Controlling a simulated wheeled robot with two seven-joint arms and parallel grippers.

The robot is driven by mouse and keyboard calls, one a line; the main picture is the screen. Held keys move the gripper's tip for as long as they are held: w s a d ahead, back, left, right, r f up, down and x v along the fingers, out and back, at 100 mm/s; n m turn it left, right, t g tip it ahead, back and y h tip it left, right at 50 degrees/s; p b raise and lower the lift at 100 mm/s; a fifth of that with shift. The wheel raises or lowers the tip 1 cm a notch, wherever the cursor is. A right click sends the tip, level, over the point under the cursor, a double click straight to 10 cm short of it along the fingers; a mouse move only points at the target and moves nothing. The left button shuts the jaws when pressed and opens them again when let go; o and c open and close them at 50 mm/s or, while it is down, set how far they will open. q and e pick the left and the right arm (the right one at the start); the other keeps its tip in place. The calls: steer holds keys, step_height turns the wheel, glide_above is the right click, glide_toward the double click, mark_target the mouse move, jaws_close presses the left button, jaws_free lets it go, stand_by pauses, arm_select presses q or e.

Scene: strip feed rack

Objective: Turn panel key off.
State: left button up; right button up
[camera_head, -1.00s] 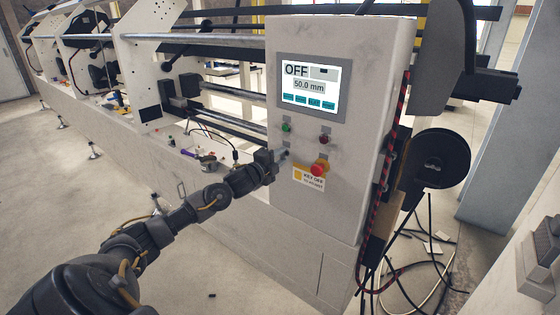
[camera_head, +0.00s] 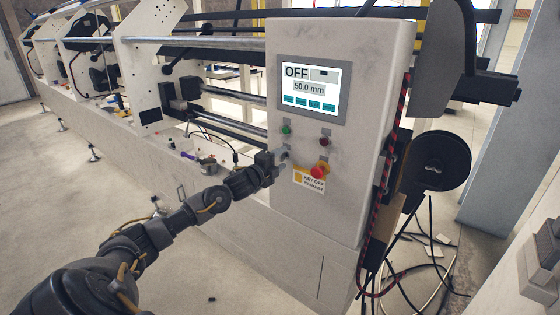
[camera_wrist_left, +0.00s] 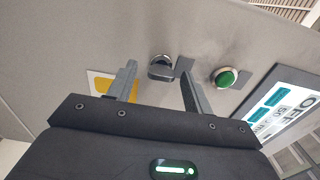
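The white control panel (camera_head: 345,190) stands at centre right in the head view. Its screen (camera_head: 309,88) reads OFF and 50.0 mm. My left gripper (camera_head: 280,157) is at the panel's left part, below the green button. In the left wrist view the panel key (camera_wrist_left: 161,68) is a dark knob in a round metal collar. The left gripper's two fingers (camera_wrist_left: 158,88) are open, apart on either side of the key, with visible gaps. In the head view the key is small and hard to make out beside the gripper. My right gripper is not in view.
A green button (camera_head: 286,130), a dark red button (camera_head: 324,142) and a red emergency knob (camera_head: 319,170) are close by. A yellow-and-white KEY OFF label (camera_head: 308,182) is below. A black reel (camera_head: 436,160) and loose cables (camera_head: 430,250) are at the right.

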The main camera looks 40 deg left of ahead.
arm_select(q)
steer(key=shift+s+f, duration=0.1)
steer(key=shift+s, duration=0.4)
steer(key=s+b, duration=0.1)
steer(key=s, duration=0.8)
steer(key=shift+s+b, duration=0.35)
steer(key=shift+s, duration=0.05)
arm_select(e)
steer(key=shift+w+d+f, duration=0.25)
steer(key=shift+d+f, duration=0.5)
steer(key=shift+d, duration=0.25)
arm_select(q)
steer(key=shift+d, duration=0.1)
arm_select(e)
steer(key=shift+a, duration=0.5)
arm_select(q)
steer(key=shift+r, duration=0.2)
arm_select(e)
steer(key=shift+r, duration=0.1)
